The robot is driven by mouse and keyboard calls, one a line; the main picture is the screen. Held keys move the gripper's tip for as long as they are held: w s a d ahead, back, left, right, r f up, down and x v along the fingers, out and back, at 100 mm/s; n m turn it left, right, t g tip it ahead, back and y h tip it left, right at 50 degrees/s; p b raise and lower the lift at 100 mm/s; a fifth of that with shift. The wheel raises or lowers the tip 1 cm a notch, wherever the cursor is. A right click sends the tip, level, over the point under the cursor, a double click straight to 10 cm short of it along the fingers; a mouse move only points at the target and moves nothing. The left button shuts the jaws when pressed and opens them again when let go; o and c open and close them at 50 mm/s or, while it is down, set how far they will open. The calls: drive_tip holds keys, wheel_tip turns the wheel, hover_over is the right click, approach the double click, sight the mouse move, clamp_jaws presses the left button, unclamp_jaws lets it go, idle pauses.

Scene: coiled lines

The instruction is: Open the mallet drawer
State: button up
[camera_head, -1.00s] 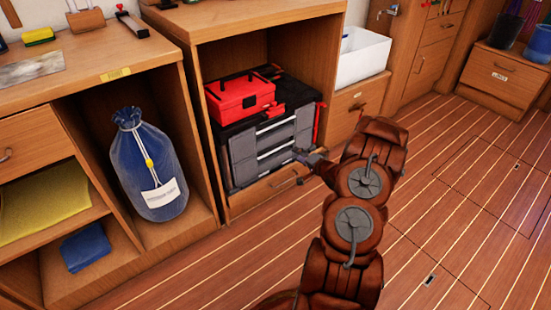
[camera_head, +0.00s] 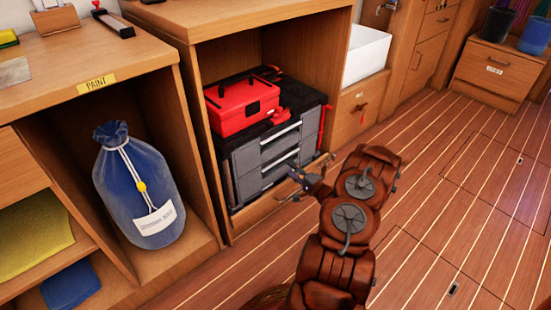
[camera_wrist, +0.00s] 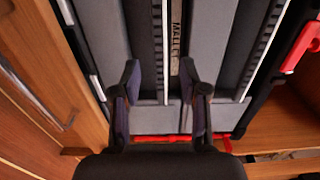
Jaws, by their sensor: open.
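A grey and black drawer unit (camera_head: 246,161) with silver handle strips stands inside the wooden cabinet, its drawers looking shut. The wrist view shows it turned sideways, with a label (camera_wrist: 176,32) beginning "MALL" beside a silver handle strip (camera_wrist: 166,55); the rest of the label is hidden by a finger. My gripper (camera_wrist: 160,82) is open and empty, its two fingers on either side of that strip in this view. I cannot tell whether they touch the front. In the head view my gripper (camera_head: 305,178) is at the lower right of the unit.
A red toolbox (camera_head: 240,108) sits on top of the unit. A wooden drawer with a metal handle is below it, also in the wrist view (camera_wrist: 35,95). A blue bag (camera_head: 138,190) stands in the left compartment. The plank floor (camera_head: 430,200) to the right is clear.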

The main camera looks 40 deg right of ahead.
sight(282, 161)
drive_tip(key=w+b, duration=0.2)
drive_tip(key=w, duration=0.5)
drive_tip(key=shift+d+b, duration=0.2)
drive_tip(key=shift+b, duration=0.15)
clamp_jaws()
idle(0.3)
